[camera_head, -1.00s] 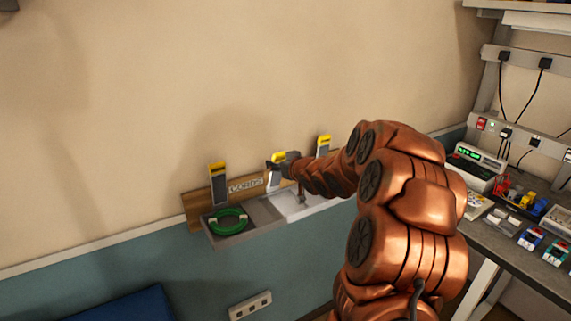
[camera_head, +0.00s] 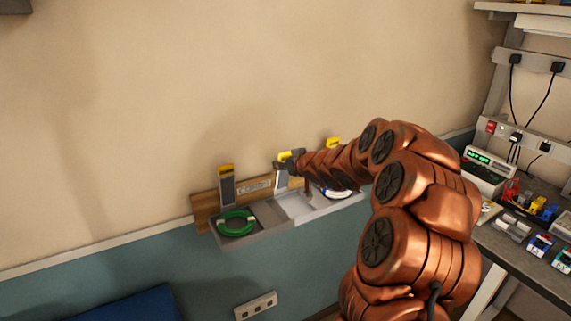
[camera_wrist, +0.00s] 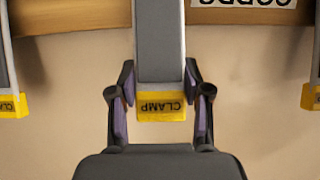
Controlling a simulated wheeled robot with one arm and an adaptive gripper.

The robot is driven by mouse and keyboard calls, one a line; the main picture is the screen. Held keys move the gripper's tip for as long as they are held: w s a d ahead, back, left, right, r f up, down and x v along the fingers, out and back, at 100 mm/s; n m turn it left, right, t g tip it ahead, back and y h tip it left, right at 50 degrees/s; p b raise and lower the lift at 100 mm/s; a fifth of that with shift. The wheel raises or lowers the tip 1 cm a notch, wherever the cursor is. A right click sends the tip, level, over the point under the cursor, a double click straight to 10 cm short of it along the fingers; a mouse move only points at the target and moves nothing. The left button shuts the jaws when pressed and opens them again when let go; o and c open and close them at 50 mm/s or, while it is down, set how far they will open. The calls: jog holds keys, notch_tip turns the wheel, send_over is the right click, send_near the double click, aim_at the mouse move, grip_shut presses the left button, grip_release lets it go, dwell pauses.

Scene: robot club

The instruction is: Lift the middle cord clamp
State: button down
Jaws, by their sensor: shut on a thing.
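The middle cord clamp (camera_wrist: 161,107) is a grey lever with a yellow end marked CLAMP, in the centre of the wrist view. My gripper (camera_wrist: 160,112) has one finger on each side of that yellow end and is shut on it. In the head view my gripper (camera_head: 287,163) is at the middle clamp's yellow top (camera_head: 285,155), hiding part of it. The left clamp (camera_head: 226,184) stands upright on the wooden board (camera_head: 204,207). The right clamp's yellow top (camera_head: 333,142) shows behind my arm, its lower part hidden.
A grey tray (camera_head: 238,243) below the board holds a green cord coil (camera_head: 237,223) at left and a partly hidden white-and-blue coil (camera_head: 338,193) at right. A CORDS label (camera_head: 254,187) is on the board. A workbench (camera_head: 552,215) with equipment stands at right.

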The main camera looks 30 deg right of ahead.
jog(key=shift+c, duration=2.4)
grip_release()
jog(key=shift+r, duration=0.1)
jog(key=shift+s, duration=0.1)
jog(key=v, duration=1.2)
jog(key=s+a+f+g, duration=0.3)
jog(key=s+a+g, duration=0.2)
jog(key=s, duration=0.8)
jog(key=s+a+f+g+b, duration=0.1)
jog(key=s+a+f+g, duration=0.3)
jog(key=s+a, duration=0.7)
jog(key=s+a+f+g+b, duration=0.1)
jog(key=s+a+f+g, duration=0.3)
jog(key=s, duration=1.1)
jog(key=a+g, duration=0.2)
jog(key=a, duration=0.2)
jog(key=shift+s+a, duration=0.25)
jog(key=shift+a, duration=0.05)
